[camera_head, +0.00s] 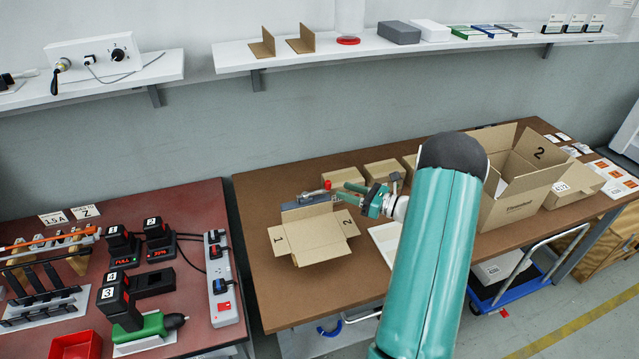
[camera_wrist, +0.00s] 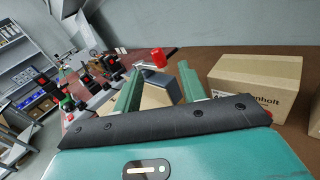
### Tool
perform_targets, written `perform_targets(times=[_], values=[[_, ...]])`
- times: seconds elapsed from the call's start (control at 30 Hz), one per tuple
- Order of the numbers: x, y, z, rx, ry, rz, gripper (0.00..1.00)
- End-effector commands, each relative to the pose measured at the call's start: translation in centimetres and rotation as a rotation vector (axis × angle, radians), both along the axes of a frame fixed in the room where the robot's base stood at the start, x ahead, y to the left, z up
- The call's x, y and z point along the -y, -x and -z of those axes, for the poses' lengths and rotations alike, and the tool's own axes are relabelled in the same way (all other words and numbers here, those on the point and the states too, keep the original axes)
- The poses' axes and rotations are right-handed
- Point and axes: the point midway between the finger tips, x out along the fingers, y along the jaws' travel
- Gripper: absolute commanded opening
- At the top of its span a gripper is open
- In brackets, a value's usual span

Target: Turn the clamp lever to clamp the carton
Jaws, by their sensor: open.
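The clamp lever (camera_head: 327,184) has a red knob on a silver arm. It sits on a grey clamp block (camera_head: 306,203) at the back edge of an open flat carton (camera_head: 312,238) with flaps marked 1 and 2. My gripper (camera_head: 347,192) is open and empty, just right of the knob. In the wrist view the red knob (camera_wrist: 158,57) shows beyond and between my two green fingers, with the grey block (camera_wrist: 155,77) below it. The carton (camera_wrist: 158,97) shows partly between the fingers. The exact gap from fingertips to knob is hard to tell.
Small closed cartons (camera_head: 343,177) stand behind the clamp; one closed carton (camera_wrist: 255,82) is large at right in the wrist view. A big open box (camera_head: 505,205) stands right of my arm. A red bench (camera_head: 190,300) with tools is at left. Bare brown table (camera_head: 265,195) lies left of the clamp.

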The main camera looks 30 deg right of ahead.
Motion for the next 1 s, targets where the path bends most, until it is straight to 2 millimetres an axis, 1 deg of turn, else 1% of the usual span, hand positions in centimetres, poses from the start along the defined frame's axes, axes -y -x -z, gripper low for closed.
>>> perform_targets(times=[0.03, 0.2, 0.4, 0.6, 0.8, 0.83, 0.87, 1.0], values=[[-0.6, -0.9, 0.0, -0.001, 0.0, -0.002, 0.41], [-2.6, -4.0, 0.0, 0.0, 0.0, -0.006, 0.41], [-4.3, -6.9, 0.0, 0.0, 0.001, -0.006, 0.41], [-4.8, -8.0, 0.0, 0.0, 0.001, -0.004, 0.41], [-4.8, -8.0, 0.0, 0.0, 0.0, -0.004, 0.41], [-4.8, -8.0, 0.0, 0.0, 0.0, -0.004, 0.39], [-4.8, -8.0, 0.0, 0.0, 0.0, -0.004, 0.33], [-4.8, -8.0, 0.0, 0.0, 0.0, -0.004, 0.06]])
